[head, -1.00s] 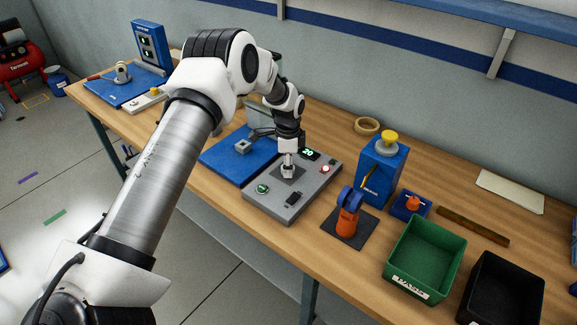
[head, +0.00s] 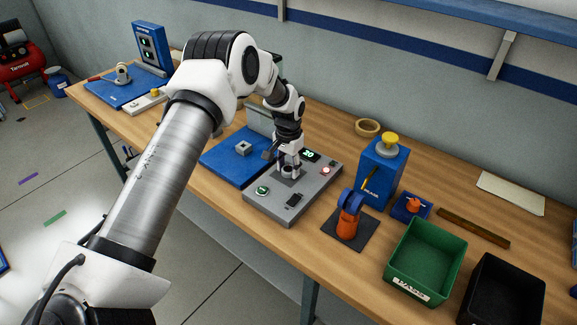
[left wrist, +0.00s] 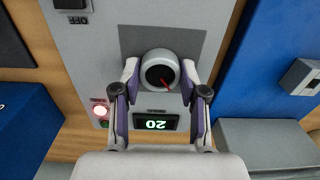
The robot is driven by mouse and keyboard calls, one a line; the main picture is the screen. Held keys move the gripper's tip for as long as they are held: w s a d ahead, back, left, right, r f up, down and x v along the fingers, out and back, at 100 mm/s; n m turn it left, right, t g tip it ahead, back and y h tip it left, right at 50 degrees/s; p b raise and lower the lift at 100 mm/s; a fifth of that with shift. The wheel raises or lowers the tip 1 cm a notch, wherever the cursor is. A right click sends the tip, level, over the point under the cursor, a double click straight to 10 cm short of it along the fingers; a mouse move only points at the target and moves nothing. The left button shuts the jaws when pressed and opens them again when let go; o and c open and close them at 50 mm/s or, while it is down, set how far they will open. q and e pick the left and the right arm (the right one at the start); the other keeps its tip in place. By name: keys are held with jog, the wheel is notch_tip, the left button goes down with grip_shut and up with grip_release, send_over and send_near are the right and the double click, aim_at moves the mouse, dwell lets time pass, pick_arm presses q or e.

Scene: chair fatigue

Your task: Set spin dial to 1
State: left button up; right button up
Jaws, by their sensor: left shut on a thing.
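The spin dial (left wrist: 159,70) is a round grey knob with a black face and a red pointer line, on a dark square of the grey control panel (head: 262,206). My left gripper (head: 289,168) comes down on the dial from above. In the left wrist view its two fingers (left wrist: 160,76) sit on either side of the knob, shut on it. The red pointer slants toward the lower right of that view. The green display (left wrist: 156,124) beside the dial reads 20, upside down in the wrist view. My right gripper is in neither view.
A blue plate (head: 225,158) lies to the left. An orange and blue device (head: 349,212), a blue box (head: 382,175) and a green bin (head: 426,262) stand to the right.

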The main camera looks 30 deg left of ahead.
aim_at(288, 168)
pick_arm(q)
jog(key=n, duration=0.5)
jog(key=shift+s+f+n+p, duration=0.15)
jog(key=shift+s+n+p, duration=0.05)
jog(key=shift+n+p, duration=0.15)
jog(key=n, duration=0.5)
jog(key=shift+p, duration=0.35)
jog(key=shift+n, duration=0.25)
jog(key=o, duration=1.1)
jog(key=shift+o, duration=0.2)
jog(key=shift+w, duration=0.15)
jog(key=shift+r, duration=0.25)
notch_tip(288, 168, up, 12)
jog(key=shift+f, duration=0.2)
